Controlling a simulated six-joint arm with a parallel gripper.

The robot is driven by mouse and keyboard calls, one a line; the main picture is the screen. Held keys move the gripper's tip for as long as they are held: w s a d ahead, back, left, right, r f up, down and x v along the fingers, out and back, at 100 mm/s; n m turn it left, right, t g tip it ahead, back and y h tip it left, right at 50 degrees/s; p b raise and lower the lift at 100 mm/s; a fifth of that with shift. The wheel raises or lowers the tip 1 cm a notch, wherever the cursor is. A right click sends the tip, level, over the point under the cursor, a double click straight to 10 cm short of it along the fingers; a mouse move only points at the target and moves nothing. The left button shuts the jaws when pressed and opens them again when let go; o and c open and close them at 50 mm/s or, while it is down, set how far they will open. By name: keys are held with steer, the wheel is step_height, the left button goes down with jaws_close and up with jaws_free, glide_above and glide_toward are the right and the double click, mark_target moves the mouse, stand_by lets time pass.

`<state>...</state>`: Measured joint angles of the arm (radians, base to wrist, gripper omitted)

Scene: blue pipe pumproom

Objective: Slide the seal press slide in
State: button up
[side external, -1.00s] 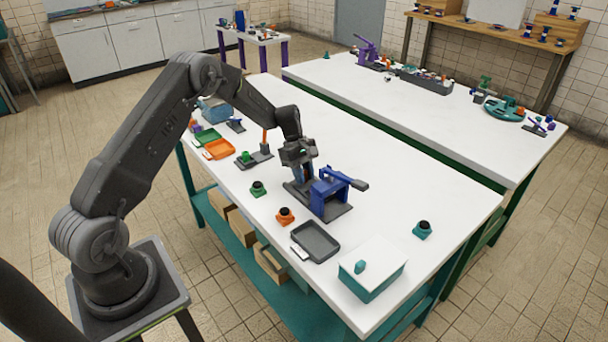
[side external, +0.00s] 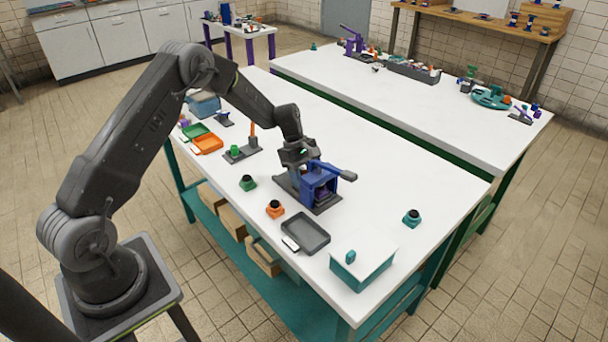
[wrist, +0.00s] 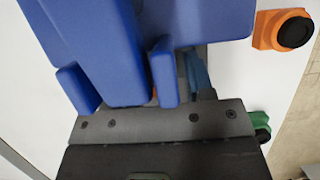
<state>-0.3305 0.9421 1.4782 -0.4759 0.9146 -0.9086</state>
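The blue seal press (side external: 320,183) stands on a dark base plate on the white bench, with its lever pointing right. A purple part shows inside its frame, but I cannot tell how far in the slide is. My gripper (side external: 301,158) is low at the back left of the press, very close to it. In the wrist view, the blue press body (wrist: 115,45) fills the upper part, right in front of my dark gripper body.
An orange button (side external: 275,208) and a green button (side external: 248,182) stand left of the press. A grey tray (side external: 306,234) and a teal box with a white lid (side external: 362,262) are in front. A teal button (side external: 412,217) stands right. The bench behind the press is clear.

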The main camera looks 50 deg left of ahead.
steer(key=shift+a, duration=0.1)
steer(key=v, duration=1.3)
steer(key=shift+r, duration=0.35)
steer(key=s+d+r+m+t+y, duration=0.25)
steer(key=s+d+r+m, duration=0.55)
steer(key=s+d+r, duration=0.5)
steer(key=s+d+m+t+y, duration=0.1)
steer(key=s+m, duration=0.4)
steer(key=s, duration=0.4)
steer(key=s+d+r+m+t+y, duration=0.1)
steer(key=s+d+m+t, duration=0.1)
steer(key=s+m, duration=0.3)
steer(key=s, duration=0.3)
steer(key=shift+s+d+r, duration=0.25)
steer(key=shift+s, duration=0.1)
